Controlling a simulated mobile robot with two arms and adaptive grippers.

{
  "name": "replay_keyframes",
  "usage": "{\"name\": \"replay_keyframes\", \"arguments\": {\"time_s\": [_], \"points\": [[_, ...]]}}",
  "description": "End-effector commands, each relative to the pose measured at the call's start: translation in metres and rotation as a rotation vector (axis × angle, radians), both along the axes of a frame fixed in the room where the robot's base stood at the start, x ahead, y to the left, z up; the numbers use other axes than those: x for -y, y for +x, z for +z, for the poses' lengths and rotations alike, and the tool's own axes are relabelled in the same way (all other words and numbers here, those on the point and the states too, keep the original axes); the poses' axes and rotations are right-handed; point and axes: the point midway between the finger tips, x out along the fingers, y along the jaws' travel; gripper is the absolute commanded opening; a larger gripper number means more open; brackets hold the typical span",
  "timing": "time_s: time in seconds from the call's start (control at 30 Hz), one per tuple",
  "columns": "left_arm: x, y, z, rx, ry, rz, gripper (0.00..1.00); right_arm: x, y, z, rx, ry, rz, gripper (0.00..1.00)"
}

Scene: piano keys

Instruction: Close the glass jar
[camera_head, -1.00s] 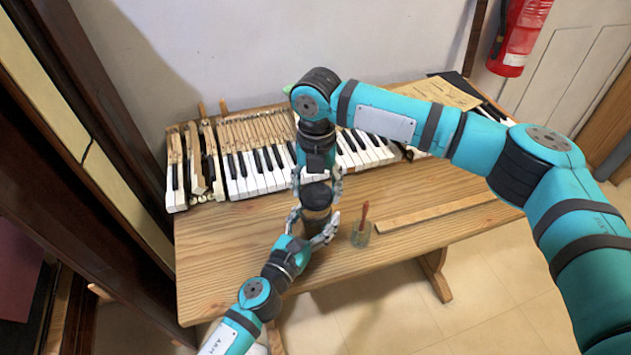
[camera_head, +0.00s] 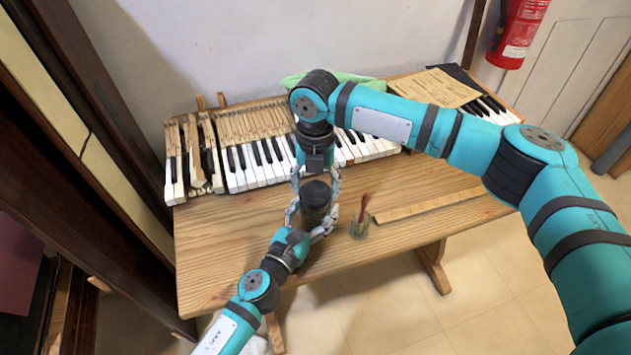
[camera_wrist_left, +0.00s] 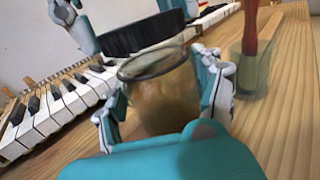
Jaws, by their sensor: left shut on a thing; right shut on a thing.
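The glass jar (camera_wrist_left: 165,100) has brownish contents and stands between the fingers of my left gripper (camera_wrist_left: 165,105), which is shut on it. In the head view the jar (camera_head: 315,216) is mostly hidden under the dark lid (camera_head: 316,192). My right gripper (camera_head: 316,182) comes from above and is shut on the lid. In the left wrist view the black lid (camera_wrist_left: 140,34) is close above and behind the jar's rim. Part of the rim shows uncovered, and the lid looks slightly offset from it. I cannot tell whether they touch.
A small glass with a red-handled tool (camera_head: 360,226) stands close right of the jar. A wooden strip (camera_head: 440,206) lies on the table (camera_head: 225,250) to the right. Piano keys (camera_head: 255,168) and a green cloth (camera_head: 345,78) are behind. The table's front left is clear.

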Motion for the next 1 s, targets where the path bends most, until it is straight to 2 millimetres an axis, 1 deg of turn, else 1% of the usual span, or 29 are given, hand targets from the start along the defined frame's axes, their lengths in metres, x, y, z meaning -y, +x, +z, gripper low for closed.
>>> {"name": "replay_keyframes", "arguments": {"time_s": [0.37,0.93,0.97,1.0], "points": [[0.0,0.0,-0.001,-0.001,0.002,0.0,0.1,0.0,0.0,0.0,0.0,0.0,0.0,0.48],[0.0,0.0,-0.001,-0.001,0.002,0.0,0.1,0.0,0.0,-0.012,0.001,0.0,-0.001,0.48],[0.0,0.0,-0.001,-0.001,0.002,0.0,0.0,0.0,0.0,-0.011,0.001,0.001,-0.001,0.48],[0.0,0.0,-0.001,-0.001,0.002,0.0,0.0,0.0,0.0,-0.011,0.001,0.001,-0.006,0.48]]}}
